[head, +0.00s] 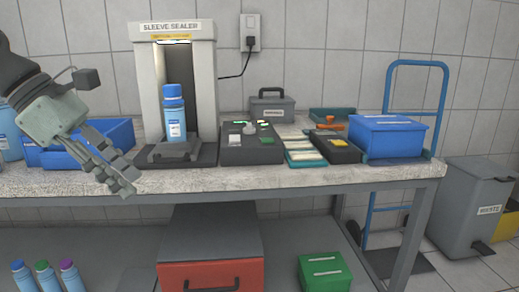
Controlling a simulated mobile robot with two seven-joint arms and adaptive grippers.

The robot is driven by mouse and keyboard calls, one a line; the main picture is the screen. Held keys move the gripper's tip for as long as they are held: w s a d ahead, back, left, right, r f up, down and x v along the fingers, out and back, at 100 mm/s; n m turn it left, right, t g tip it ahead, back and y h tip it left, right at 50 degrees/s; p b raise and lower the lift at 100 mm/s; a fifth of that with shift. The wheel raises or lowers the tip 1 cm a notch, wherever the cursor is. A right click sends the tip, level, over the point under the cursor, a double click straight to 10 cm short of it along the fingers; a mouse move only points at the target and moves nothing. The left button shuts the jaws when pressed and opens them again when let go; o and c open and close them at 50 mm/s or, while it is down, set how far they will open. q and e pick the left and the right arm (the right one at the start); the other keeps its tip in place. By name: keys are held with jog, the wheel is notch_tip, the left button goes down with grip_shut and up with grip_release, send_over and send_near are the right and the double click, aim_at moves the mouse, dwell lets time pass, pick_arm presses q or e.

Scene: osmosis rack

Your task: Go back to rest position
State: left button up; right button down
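My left gripper (124,184) reaches in from the left edge and points down and to the right, over the front left part of the bench (300,180). Its fingers lie close together in this view, and I cannot tell whether a gap is between them. No object shows in it. A blue-capped bottle (175,115) stands upright on the base of the sleeve sealer (204,85), to the right of the gripper and apart from it. My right gripper is not in view.
A blue bin (110,132) is behind my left gripper. A black instrument (250,148), grey case (272,108) and blue box (388,137) stand on the bench. Several bottles (43,275), a red-fronted box (210,275) and a green box (324,272) are below. A waste bin (475,205) is right.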

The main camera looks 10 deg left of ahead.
pick_arm(q)
jog(key=w+d+f+n+t+h, duration=0.2)
jog(key=w+d+n+t+h, duration=0.2)
jog(key=w+n+t+h, duration=0.55)
jog(key=w+a+f+n+t+y, duration=0.2)
jog(key=a+f+n+y, duration=0.5)
jog(key=f+n, duration=0.4)
jog(key=w+a+f+n+t+y, duration=0.2)
jog(key=a+f+n+y, duration=0.3)
jog(key=f+n+y, duration=0.65)
jog(key=s+f+n+g, duration=0.6)
jog(key=s+f+n, duration=0.35)
jog(key=f, duration=0.45)
jog(key=s+d+f+n+g+h, duration=0.1)
jog(key=s+d+f+n+g, duration=0.2)
jog(key=s+d+f, duration=0.3)
jog(key=s+d+f+n+g, duration=0.3)
jog(key=s+d+f+g, duration=0.2)
jog(key=s+f, duration=0.3)
jog(key=s, duration=0.3)
jog(key=shift+s+d+f+h+p, duration=0.25)
jog(key=shift+d+f+h+p, duration=0.1)
jog(key=shift+f+h+p, duration=0.05)
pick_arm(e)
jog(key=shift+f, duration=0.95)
